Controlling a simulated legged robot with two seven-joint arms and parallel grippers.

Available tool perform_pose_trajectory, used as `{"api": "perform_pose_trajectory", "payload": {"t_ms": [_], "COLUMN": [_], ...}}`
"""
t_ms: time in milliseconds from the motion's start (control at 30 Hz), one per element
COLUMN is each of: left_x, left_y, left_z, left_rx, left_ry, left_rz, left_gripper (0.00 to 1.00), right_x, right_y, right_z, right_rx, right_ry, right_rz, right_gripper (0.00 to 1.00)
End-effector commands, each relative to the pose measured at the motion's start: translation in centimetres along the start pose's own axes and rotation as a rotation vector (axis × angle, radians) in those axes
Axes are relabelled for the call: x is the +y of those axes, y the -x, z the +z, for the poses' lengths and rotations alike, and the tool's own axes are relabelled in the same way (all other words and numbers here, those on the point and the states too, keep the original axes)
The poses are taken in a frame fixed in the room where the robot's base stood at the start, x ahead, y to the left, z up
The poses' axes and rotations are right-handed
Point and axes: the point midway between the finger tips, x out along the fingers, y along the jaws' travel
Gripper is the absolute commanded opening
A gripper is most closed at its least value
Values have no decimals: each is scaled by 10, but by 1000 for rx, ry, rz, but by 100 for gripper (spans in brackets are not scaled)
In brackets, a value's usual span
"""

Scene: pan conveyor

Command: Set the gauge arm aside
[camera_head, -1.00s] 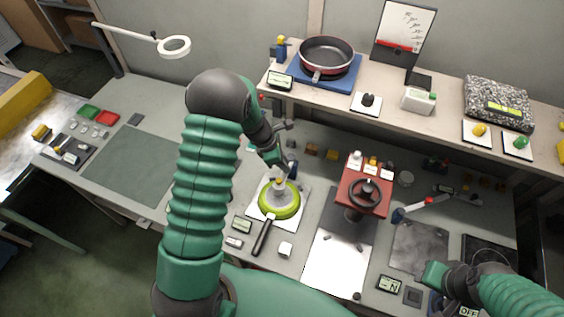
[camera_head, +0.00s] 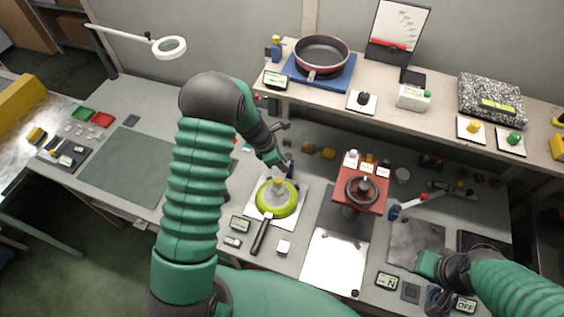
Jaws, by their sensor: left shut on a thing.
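My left gripper (camera_head: 281,167) is shut, its fingertips small and partly covered by my wrist, just behind and above the green-rimmed pan (camera_head: 289,208). A small dark-blue piece (camera_head: 291,169) at its fingertips seems to be part of the gauge arm; the rest of it cannot be made out. The pan has a grey middle with a small yellow-topped piece (camera_head: 278,184), and a black handle (camera_head: 261,236) towards me. It rests on a white plate (camera_head: 300,190). My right gripper (camera_head: 437,297) is low at the right, and its fingers are unclear.
A red stand with a black handwheel (camera_head: 365,190) is right of the pan. A red-and-white arm with a blue end (camera_head: 395,212) lies farther right. A dark pan (camera_head: 322,55) sits on the rear shelf. The dark mat (camera_head: 125,165) at left is clear.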

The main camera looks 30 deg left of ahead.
Motion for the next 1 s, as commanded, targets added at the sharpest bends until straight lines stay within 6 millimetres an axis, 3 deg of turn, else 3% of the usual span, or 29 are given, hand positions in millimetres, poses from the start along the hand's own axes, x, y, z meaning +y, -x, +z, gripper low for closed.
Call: {"api": "perform_pose_trajectory", "payload": {"t_ms": [33,667,700,800,833,1000], "left_x": [-7,-8,-8,-7,-6,-4], "left_y": [-4,-5,-5,-4,-4,-2], "left_z": [-2,-1,-1,-1,0,0], "left_rx": [3,2,2,2,2,0], "left_ry": [0,-2,-2,-2,-1,-1], "left_rz": [-17,-20,-20,-17,-16,-10], "left_gripper": [0,0,25,38,42,43], "right_x": [0,0,0,0,0,0], "right_y": [-1,-1,-1,-1,-1,0], "right_z": [0,0,0,0,0,0], "right_rx": [0,0,0,0,0,0], "right_ry": [0,0,0,0,0,0], "right_rz": [0,0,0,0,0,0], "right_gripper": [36,36,36,36,36,36]}}
